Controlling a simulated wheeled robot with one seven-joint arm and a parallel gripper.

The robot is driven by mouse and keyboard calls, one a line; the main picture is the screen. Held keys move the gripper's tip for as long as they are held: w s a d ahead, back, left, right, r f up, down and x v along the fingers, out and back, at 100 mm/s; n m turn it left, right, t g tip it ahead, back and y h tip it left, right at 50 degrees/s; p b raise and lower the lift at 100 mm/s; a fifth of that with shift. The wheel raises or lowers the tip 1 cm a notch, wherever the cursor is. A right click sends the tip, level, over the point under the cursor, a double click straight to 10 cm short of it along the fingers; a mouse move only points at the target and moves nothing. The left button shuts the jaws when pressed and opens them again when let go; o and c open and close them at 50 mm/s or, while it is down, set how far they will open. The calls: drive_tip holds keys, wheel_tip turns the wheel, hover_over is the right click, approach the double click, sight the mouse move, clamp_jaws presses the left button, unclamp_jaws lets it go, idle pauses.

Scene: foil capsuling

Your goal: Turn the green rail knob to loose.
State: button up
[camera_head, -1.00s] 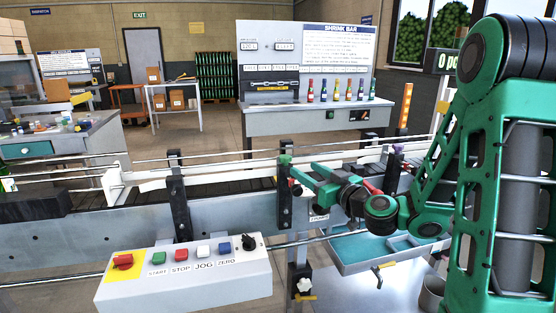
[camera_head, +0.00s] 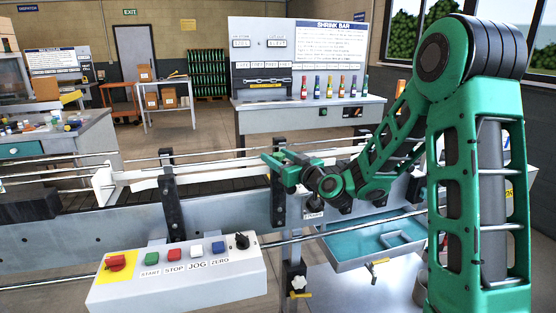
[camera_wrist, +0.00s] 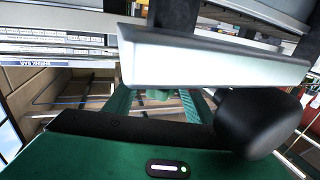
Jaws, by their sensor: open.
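My gripper (camera_head: 284,161) is over the top of the dark rail post (camera_head: 278,200) in the head view. Its jaws are open, with the green fingers spread. In the head view the green rail knob cannot be told apart from the green fingers. In the wrist view a small green piece, likely the knob (camera_wrist: 158,95), shows between the two fingers (camera_wrist: 156,104). I cannot tell whether either finger touches it. Its turned position cannot be read.
A pale guide rail (camera_wrist: 215,58) crosses close to my gripper in the wrist view. The conveyor side (camera_head: 60,245) runs along the front. A control box (camera_head: 180,280) with buttons stands at front left. A teal tray (camera_head: 350,250) lies below my arm.

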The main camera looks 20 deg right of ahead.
drive_tip(key=c, duration=1)
drive_tip(key=shift+c, duration=0.2)
drive_tip(key=shift+d+n+y, duration=0.1)
drive_tip(key=shift+n+y, duration=0.2)
drive_tip(key=shift+y, duration=0.1)
drive_tip(key=shift+n+g+y, duration=0.7)
drive_tip(key=shift+n+y, duration=0.1)
drive_tip(key=shift+y, duration=0.4)
drive_tip(key=n+g+y, duration=0.4)
drive_tip(key=y, duration=0.1)
drive_tip(key=n+g+y, duration=0.2)
drive_tip(key=n+g, duration=0.1)
drive_tip(key=g, duration=0.1)
drive_tip(key=n+g+y, duration=0.1)
drive_tip(key=n+g, duration=0.1)
drive_tip(key=g, duration=0.2)
drive_tip(key=shift+n+y, duration=0.4)
drive_tip(key=shift+g, duration=0.3)
